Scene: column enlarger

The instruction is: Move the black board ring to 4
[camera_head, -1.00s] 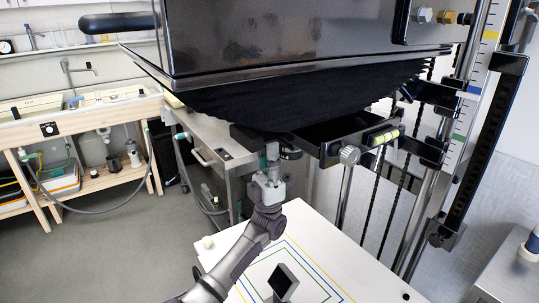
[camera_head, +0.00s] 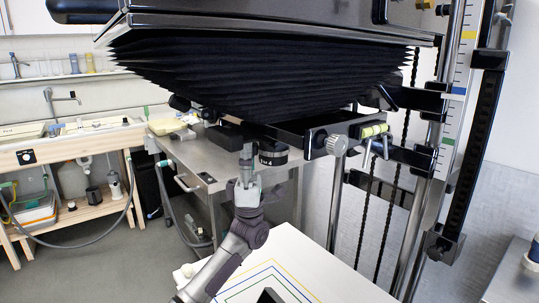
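The black ring (camera_head: 272,152) with pale markings hangs under the enlarger's black bellows (camera_head: 260,75), at the lens stage. My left gripper (camera_head: 247,152) points up just left of the ring. Its fingertips look close together, and I cannot tell whether they touch the ring. The ring's numbers are too small to read, so its setting cannot be told. My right gripper is not in view.
A silver knob (camera_head: 336,145) and a yellow-green level (camera_head: 374,131) are on the stage's right side. The scaled column (camera_head: 452,110) stands at right. The white baseboard (camera_head: 315,262) lies below. A steel bench (camera_head: 215,150) is behind.

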